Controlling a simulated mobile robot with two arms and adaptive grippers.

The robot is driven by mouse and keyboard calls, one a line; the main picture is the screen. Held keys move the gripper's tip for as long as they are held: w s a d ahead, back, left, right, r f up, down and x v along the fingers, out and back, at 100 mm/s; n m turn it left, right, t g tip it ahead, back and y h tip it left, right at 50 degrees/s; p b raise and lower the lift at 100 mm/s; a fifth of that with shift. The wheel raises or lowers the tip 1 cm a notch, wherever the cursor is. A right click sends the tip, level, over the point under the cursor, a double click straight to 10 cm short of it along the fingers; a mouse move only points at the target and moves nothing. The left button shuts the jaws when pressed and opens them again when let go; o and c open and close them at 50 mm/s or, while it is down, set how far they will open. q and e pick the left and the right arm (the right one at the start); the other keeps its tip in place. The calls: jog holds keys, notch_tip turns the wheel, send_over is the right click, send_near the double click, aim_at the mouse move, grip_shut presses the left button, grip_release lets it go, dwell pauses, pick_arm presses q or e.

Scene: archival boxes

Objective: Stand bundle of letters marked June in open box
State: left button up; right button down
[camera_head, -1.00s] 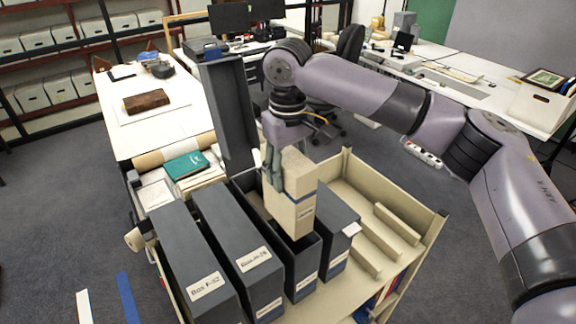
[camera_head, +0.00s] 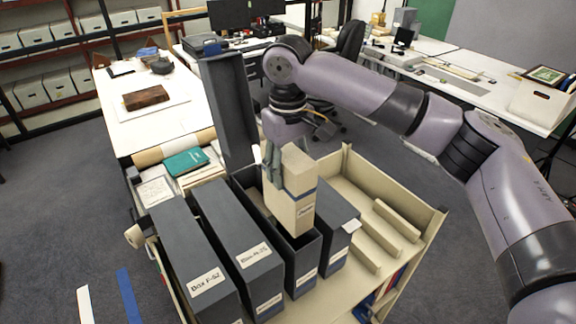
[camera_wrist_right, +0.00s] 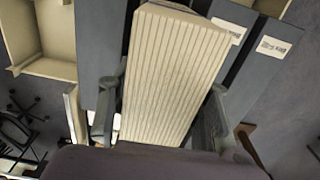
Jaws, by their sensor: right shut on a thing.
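My right gripper (camera_head: 272,160) is shut on the bundle of letters (camera_head: 293,205), a cream upright block with a blue band and a small label too small to read. In the right wrist view the ribbed edges of the bundle (camera_wrist_right: 172,75) lie between my two fingers (camera_wrist_right: 160,115). The open box (camera_head: 304,252) is dark grey, with its tall lid (camera_head: 232,110) raised at the back. The bundle is upright over the box opening, its lower end at about the front rim; whether it is inside the rim I cannot tell. My left gripper is out of view.
Closed grey boxes (camera_head: 238,240) stand to the left of the open box, and a shorter grey one (camera_head: 340,235) stands to its right. The cart shelf (camera_head: 350,190) has low wooden dividers. A green book (camera_head: 187,162) lies behind the boxes.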

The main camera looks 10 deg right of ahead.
jog(key=shift+f, duration=2.25)
jog(key=shift+f, duration=4.4)
jog(key=c, duration=0.8)
grip_release()
jog(key=shift+o, duration=0.2)
jog(key=shift+f, duration=0.1)
